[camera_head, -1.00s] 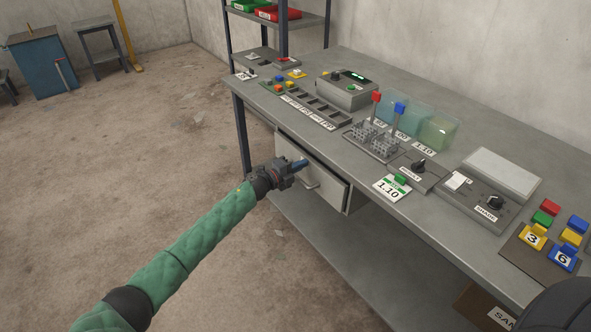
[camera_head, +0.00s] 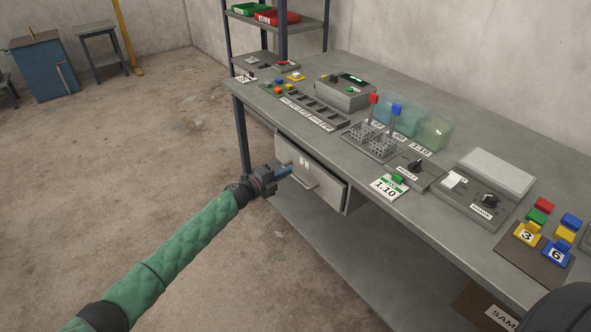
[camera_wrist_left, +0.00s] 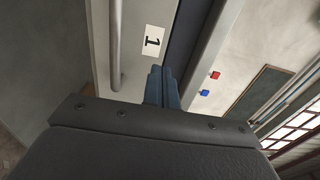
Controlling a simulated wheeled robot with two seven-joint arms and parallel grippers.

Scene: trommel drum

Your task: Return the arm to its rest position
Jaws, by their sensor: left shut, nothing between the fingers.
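My left arm, in a green quilted sleeve, comes in from the lower left in the head view. My left gripper (camera_head: 284,172) is shut and empty, in front of the grey drawer (camera_head: 322,186) under the bench top. In the left wrist view its blue fingertips (camera_wrist_left: 163,86) are together, with the drawer's front and bar handle (camera_wrist_left: 116,45) beyond them. Whether the fingers touch the drawer I cannot tell. My right gripper is not seen; a dark shape at the lower right corner is cut off.
A shelf rack (camera_head: 283,40) stands behind. The floor (camera_head: 120,150) at left is clear.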

